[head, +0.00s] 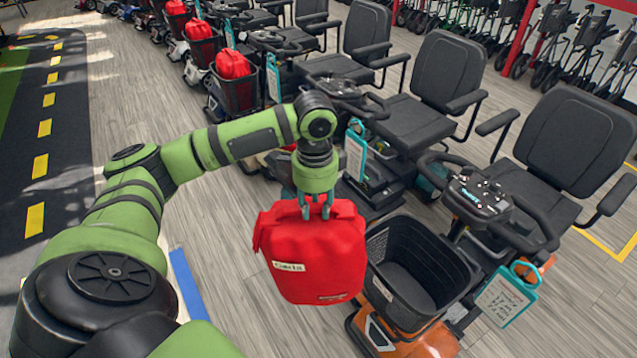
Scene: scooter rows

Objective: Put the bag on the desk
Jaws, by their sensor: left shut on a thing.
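A red bag (318,256) with a white name label hangs from my left gripper (316,208). The gripper is shut on the top of the bag, which hangs upright above the floor, left of the nearest scooter's black basket (405,275). The bag is beside the basket in the picture and not inside it. The label's writing is too small to read with certainty. No desk shows in this view. My right gripper is not in view.
Scooters with black seats (578,140) stand in a row to the right. Further baskets hold red bags (232,64). Teal tags (505,297) hang on several scooters. A dark lane mat (62,130) with yellow dashes lies left. Folded walkers line the back. Grey floor is free at left centre.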

